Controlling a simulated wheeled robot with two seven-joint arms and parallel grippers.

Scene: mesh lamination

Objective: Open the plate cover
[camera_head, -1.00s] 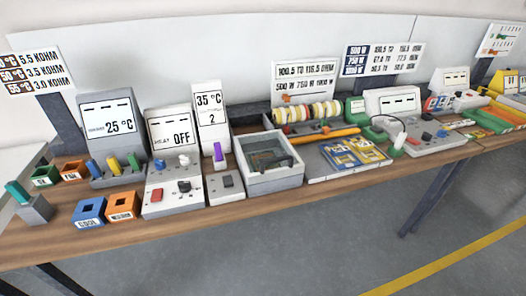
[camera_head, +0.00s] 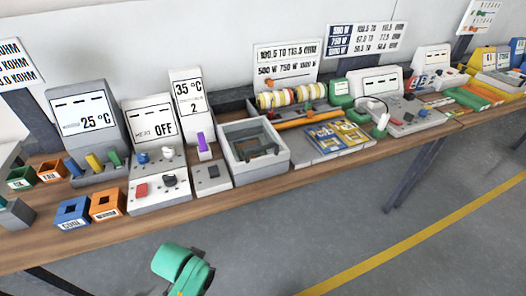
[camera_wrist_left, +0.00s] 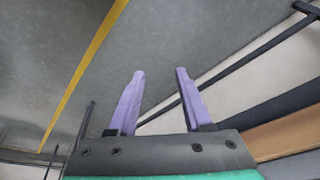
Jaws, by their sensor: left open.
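A light grey box (camera_head: 233,163) with a pale rim and a dark object inside stands at the table's front edge in the head view. It looks like the plate housing, and I cannot tell whether a clear cover lies over it. My left gripper (camera_wrist_left: 159,74) shows in the left wrist view with its two purple fingers apart and nothing between them. It points over the grey floor, away from the box. My right gripper is not in view.
Left of the box stand a grey switch block (camera_head: 211,179), a white control unit (camera_head: 160,190) and blue (camera_head: 73,212) and orange (camera_head: 107,204) bins. Right of it lies a board with blue and yellow cards (camera_head: 338,135). The floor before the table is clear.

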